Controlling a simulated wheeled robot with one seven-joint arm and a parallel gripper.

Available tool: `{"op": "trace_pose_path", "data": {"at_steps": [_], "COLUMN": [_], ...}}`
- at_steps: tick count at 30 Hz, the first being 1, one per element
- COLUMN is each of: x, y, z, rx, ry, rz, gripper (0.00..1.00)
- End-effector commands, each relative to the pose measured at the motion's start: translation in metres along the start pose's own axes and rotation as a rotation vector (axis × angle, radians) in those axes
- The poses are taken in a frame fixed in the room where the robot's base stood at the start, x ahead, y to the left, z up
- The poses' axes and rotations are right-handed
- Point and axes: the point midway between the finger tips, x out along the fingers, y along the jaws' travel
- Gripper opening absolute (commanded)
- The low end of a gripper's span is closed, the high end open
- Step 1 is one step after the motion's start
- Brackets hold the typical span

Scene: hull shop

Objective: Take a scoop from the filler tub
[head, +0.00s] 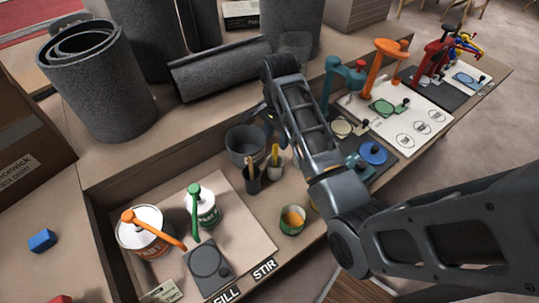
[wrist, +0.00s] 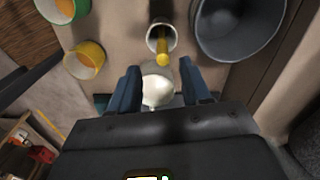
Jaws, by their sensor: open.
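My gripper (wrist: 159,82) is open and empty, its two dark fingers pointing down over the bench; in the head view it is partly hidden beside the dark arm. A pale, rounded thing (wrist: 157,90) shows between the fingers in the wrist view; I cannot tell whether it is the filler tub. A small cup (wrist: 152,36) with a yellow-handled tool (wrist: 162,60) stands just beyond the fingertips. In the head view that handle (head: 275,155) stands upright in its cup. A green tub with orange contents (head: 292,221) stands at the bench's front. No tub is clearly labelled filler.
A dark bucket (head: 240,142) stands beside the cups and at upper right of the wrist view (wrist: 238,22). A second cup (head: 252,184) holds a stick. Two tins with orange (head: 150,225) and green (head: 194,205) pumps stand left. Grey rolls (head: 100,80) line the back.

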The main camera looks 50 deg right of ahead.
Motion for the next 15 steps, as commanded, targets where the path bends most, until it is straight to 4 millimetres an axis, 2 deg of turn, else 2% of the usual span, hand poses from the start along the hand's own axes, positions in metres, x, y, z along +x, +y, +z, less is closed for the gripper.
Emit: {"op": "trace_pose_path", "data": {"at_steps": [5, 15], "x": [0.005, 0.040], "y": [0.000, 0.002], "z": [0.000, 0.001], "rx": [0.004, 0.004], "ry": [-0.003, -0.003], "rz": [0.005, 0.007], "gripper": [0.48, 0.48]}}
